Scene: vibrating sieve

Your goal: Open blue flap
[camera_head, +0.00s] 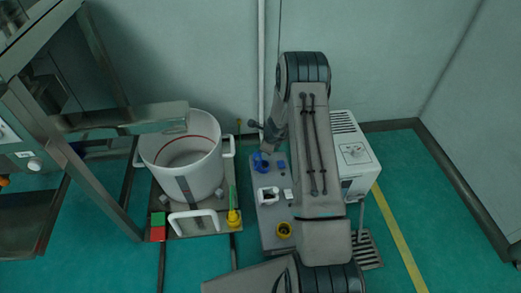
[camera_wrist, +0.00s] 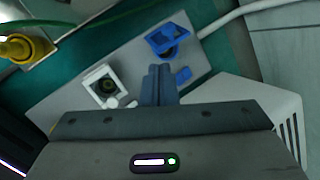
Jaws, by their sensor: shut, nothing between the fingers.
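The blue flap's fitting (camera_head: 261,162) sits on a grey panel (camera_head: 265,225), left of my arm in the head view. In the wrist view, the blue fitting (camera_wrist: 167,38) shows angular blue edges around a darker round area. I cannot tell clearly how far its flap stands open. A small separate blue piece (camera_wrist: 183,75) lies beside it. My gripper (camera_wrist: 159,70) is shut and empty, its fingertips pointing toward the blue fitting and appearing just short of it. In the head view my arm hides most of the gripper.
A white fitting (camera_wrist: 104,87) with a dark round opening and a yellow ring (camera_head: 284,230) share the panel. A white box (camera_head: 357,165) stands to the right. A large white bucket (camera_head: 183,160) stands left. A pale pipe (camera_wrist: 255,8) runs close behind the blue fitting.

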